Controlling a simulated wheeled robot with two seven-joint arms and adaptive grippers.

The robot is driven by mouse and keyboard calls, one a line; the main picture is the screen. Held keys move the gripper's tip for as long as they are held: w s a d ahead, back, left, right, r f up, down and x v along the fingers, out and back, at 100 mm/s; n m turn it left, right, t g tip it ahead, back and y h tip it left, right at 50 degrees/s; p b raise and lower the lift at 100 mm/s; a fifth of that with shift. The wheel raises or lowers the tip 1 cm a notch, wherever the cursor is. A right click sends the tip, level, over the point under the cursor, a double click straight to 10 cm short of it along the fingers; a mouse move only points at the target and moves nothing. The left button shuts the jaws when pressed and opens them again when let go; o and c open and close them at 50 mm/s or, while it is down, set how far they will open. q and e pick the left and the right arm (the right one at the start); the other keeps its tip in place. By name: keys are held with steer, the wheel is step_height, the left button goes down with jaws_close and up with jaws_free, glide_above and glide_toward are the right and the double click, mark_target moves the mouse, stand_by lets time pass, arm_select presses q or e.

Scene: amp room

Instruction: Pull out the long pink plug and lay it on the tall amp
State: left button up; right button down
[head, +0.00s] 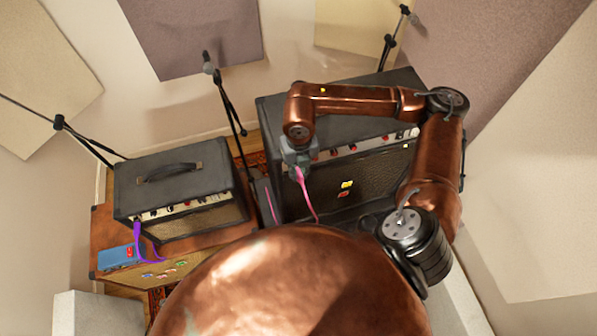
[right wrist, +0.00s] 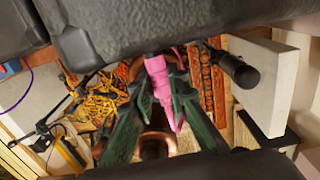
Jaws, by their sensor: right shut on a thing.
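My right gripper (head: 299,160) is in front of the control panel of the large black amp (head: 275,110) at the right. It is shut on the pink plug (right wrist: 158,78), which shows between the green fingers in the right wrist view. In the head view the pink plug (head: 301,176) shows just below the fingers, with its cable hanging down the amp's front. I cannot tell whether its tip is in a socket. A smaller black amp (head: 135,185) stands on a brown cabinet (head: 105,225) at the left. My left gripper is out of view.
A purple plug and cable (head: 138,235) hang at the left amp's front. A blue box (head: 121,256) lies on the brown cabinet. A microphone stand (head: 229,105) rises between the amps; another stands at the back right. The left amp's top has a handle (head: 170,172).

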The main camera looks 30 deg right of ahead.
mark_target(302, 183)
steer(key=shift+s, duration=0.1)
steer(key=shift+s+a+r, duration=0.1)
steer(key=shift+s+a, duration=0.05)
steer(key=shift+s, duration=0.5)
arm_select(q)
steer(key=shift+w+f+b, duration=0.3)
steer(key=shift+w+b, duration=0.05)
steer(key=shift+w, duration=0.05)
arm_select(e)
steer(key=shift+s+a+r, duration=0.1)
steer(key=shift+s+a, duration=0.05)
steer(key=shift+s, duration=0.5)
steer(key=shift+s+a+r, duration=0.1)
steer(key=shift+s+a, duration=0.05)
steer(key=shift+s, duration=0.45)
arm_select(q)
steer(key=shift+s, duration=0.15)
arm_select(e)
steer(key=shift+a, duration=0.1)
